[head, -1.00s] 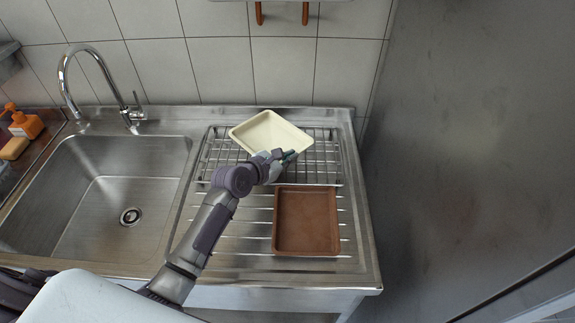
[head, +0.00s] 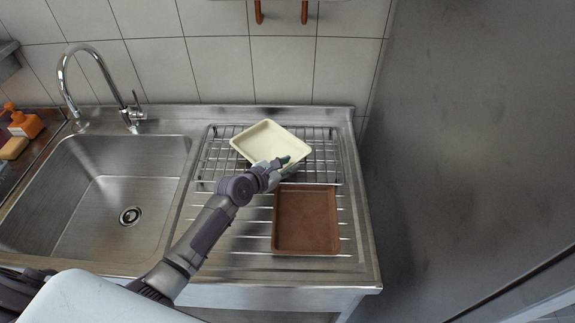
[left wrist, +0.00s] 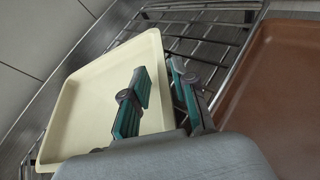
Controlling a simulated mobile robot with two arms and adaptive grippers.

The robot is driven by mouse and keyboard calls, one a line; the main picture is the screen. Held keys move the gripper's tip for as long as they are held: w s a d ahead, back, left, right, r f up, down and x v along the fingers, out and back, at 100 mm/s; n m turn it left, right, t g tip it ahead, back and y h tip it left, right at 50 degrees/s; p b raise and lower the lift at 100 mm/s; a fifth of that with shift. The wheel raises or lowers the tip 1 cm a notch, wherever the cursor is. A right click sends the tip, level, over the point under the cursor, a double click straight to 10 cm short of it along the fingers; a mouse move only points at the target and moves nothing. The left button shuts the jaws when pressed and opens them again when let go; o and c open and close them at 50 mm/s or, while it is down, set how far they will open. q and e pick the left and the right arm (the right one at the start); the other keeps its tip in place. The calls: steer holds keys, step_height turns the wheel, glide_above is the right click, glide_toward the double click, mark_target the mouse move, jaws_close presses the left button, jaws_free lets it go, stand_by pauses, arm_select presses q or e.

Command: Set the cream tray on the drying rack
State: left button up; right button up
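The cream tray (head: 268,141) is a shallow rectangular pan, turned diagonally over the back of the wire drying rack (head: 211,160). It appears to rest on the wires, which also show beside it in the left wrist view. My left gripper (head: 287,166) is at the tray's near right side. In the left wrist view my left gripper (left wrist: 158,75) has one finger over the inside of the cream tray (left wrist: 88,112) and the other outside its wall. Gaps show between the fingers and the wall, so it looks open. My right gripper is not in view.
A brown tray (head: 306,222) lies on the ribbed drainboard in front of the rack. An empty sink (head: 100,205) with a tall tap (head: 129,112) is at left. An orange soap bottle (head: 25,122) stands at far left. A metal wall (head: 450,150) rises at right.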

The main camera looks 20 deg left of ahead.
arm_select(q)
steer(key=shift+r, duration=0.2)
steer(key=shift+s+a, duration=0.15)
steer(key=shift+s, duration=0.25)
steer(key=v, duration=1.1)
steer(key=shift+r, duration=0.15)
steer(key=shift+s, duration=0.15)
